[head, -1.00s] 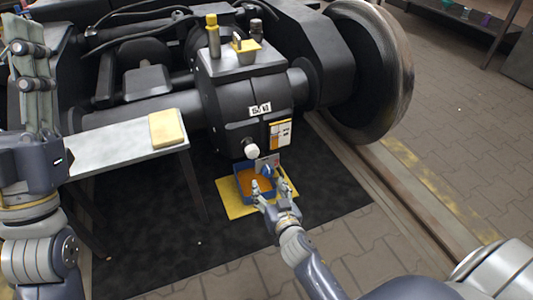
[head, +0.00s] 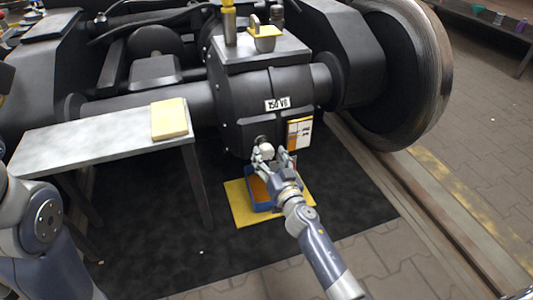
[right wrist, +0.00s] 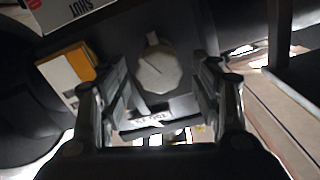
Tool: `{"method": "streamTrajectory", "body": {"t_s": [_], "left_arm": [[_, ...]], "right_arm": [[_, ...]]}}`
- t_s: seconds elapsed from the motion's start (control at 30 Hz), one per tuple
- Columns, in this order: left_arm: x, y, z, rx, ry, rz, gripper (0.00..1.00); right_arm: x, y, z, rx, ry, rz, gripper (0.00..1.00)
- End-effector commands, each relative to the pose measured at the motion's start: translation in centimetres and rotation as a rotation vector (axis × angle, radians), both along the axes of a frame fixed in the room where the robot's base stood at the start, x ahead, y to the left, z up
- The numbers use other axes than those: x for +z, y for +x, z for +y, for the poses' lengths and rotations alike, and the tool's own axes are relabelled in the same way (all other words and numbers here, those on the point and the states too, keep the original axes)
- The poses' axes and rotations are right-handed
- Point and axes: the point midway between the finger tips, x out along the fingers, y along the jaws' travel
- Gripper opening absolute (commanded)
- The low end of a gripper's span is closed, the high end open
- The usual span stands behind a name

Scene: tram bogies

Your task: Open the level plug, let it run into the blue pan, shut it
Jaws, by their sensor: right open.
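The level plug (head: 267,149) is a pale, faceted knob low on the front of the dark gear case (head: 245,95). In the right wrist view the plug (right wrist: 158,70) lies between my fingers, with dark gaps on both sides. My right gripper (head: 273,160) is open around or just in front of it; contact is not visible. The blue pan (head: 250,190) sits below on a yellow mat (head: 238,207), with an orange-brown inside, partly hidden by my right gripper. My left arm shows at the left edge; its gripper is out of view.
A grey bench (head: 85,140) with a yellow block (head: 169,119) stands at the left. A large wheel (head: 425,75) stands on the right by a rail. A yellow-and-white card (head: 299,133) is on the case beside the plug. The dark floor mat (head: 350,195) is clear at right.

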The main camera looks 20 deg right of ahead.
Motion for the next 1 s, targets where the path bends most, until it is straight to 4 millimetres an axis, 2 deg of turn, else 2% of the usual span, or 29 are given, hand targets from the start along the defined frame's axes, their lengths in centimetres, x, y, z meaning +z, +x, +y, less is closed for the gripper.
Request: {"method": "streamTrajectory", "body": {"t_s": [0.1,0.23,0.6,0.63,0.8,0.83,1.0], "left_arm": [[-0.1,-0.5,0.0,0.001,0.002,-0.015,0.40],[0.0,-0.9,-0.1,0.002,0.002,-0.026,0.40],[0.2,-0.9,-0.2,0.003,0.005,-0.024,0.40],[0.2,-0.9,-0.2,0.003,0.005,-0.024,0.40],[0.2,-1.0,-0.1,0.003,0.004,-0.027,0.40],[0.2,-1.0,-0.1,0.002,0.003,-0.027,0.40],[0.2,-1.1,-0.1,0.002,0.002,-0.029,0.40]], "right_arm": [[-0.1,1.7,0.0,0.001,-0.003,-0.001,0.59],[-0.1,2.8,0.1,0.000,-0.002,-0.001,0.59],[0.0,3.2,0.1,0.000,-0.001,0.000,0.59],[0.0,3.2,0.1,-0.001,-0.001,0.000,0.56],[0.0,3.2,0.1,-0.001,-0.001,0.000,0.18],[0.0,3.2,0.1,-0.001,-0.001,0.000,0.14],[0.0,3.2,0.1,-0.001,-0.002,0.000,0.14]]}}
